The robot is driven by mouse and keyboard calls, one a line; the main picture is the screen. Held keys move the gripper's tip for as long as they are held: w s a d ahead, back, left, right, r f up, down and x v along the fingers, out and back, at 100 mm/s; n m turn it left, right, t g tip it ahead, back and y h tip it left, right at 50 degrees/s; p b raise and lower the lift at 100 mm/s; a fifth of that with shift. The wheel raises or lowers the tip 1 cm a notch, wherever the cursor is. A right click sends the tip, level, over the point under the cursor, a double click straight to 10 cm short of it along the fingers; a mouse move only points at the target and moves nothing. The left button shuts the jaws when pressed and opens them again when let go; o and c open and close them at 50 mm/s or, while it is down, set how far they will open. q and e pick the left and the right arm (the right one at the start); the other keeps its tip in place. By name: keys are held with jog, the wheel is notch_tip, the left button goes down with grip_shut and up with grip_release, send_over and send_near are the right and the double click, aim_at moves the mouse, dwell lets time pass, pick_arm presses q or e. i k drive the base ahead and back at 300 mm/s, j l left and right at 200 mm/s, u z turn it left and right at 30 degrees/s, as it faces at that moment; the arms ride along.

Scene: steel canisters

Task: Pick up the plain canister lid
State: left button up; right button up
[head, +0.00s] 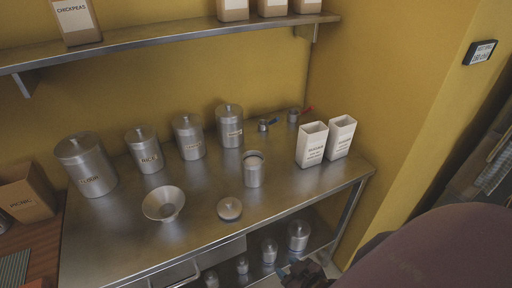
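The plain canister lid (229,208), a round steel disc with a knob, lies on the steel worktop (200,235) near its front edge. An open steel canister (254,172) with no label that I can make out stands just behind it, to the right. My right gripper (304,273) is dark and low at the bottom edge, in front of the worktop and apart from the lid. Its fingers are too dark and small to tell whether they are open. My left gripper is not in view.
Lidded labelled canisters (146,152) stand along the back. A steel funnel or bowl (164,204) is left of the lid. Two white containers (312,145) stand at the right. Small canisters (298,236) sit on the lower shelf. A wall shelf (160,38) runs above.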

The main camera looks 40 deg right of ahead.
aim_at(229, 208)
jog(key=z, duration=1.05)
